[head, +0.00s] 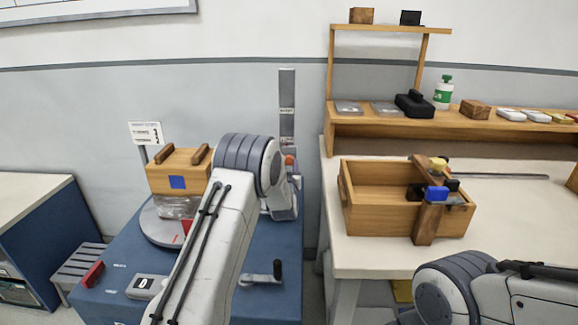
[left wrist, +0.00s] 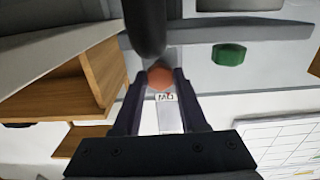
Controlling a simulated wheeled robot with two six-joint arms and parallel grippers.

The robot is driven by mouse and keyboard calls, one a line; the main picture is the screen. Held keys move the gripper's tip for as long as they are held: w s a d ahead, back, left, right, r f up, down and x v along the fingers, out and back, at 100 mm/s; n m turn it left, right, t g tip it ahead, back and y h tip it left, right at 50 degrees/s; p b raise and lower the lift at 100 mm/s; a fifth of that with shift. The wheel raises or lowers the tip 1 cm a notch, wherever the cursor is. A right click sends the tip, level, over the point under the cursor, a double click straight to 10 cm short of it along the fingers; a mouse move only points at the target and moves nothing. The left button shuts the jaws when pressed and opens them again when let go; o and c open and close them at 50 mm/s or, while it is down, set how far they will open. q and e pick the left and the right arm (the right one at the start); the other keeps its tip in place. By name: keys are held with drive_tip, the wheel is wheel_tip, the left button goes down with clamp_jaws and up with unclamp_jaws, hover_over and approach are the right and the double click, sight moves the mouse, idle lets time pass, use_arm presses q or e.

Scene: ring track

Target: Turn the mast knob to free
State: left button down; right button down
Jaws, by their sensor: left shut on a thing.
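The grey mast (head: 287,100) stands upright at the back of the blue cabinet, with small labels on its face. The orange mast knob (head: 289,160) shows as a small patch beside my left wrist in the head view. In the left wrist view the orange knob (left wrist: 160,77) has a faceted outline and sits between my fingertips. My left gripper (left wrist: 158,82) is shut on it. In the head view my own left arm hides most of the gripper and the lower mast. A label lies just below the knob in the wrist view; I cannot tell the knob's setting.
On the blue cabinet (head: 270,300) stand a wooden block with a blue square (head: 177,182) on a round turntable (head: 160,225), and a crank handle (head: 262,277). To the right, a white table bears an open wooden box (head: 375,215) and a shelf (head: 350,122).

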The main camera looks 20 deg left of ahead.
use_arm(q)
drive_tip(key=shift+f+n+b, duration=0.2)
drive_tip(key=shift+n+b, duration=1.2)
drive_tip(key=n+b, duration=0.8)
drive_tip(key=n, duration=0.1)
drive_tip(key=shift+b, duration=0.4)
drive_tip(key=n+b, duration=0.9)
drive_tip(key=b, duration=0.1)
drive_tip(key=shift+r+n+b, duration=0.25)
drive_tip(key=shift+n+b, duration=1.25)
drive_tip(key=shift+b, duration=0.3)
drive_tip(key=shift+c, duration=2.2)
unclamp_jaws()
drive_tip(key=shift+d, duration=0.1)
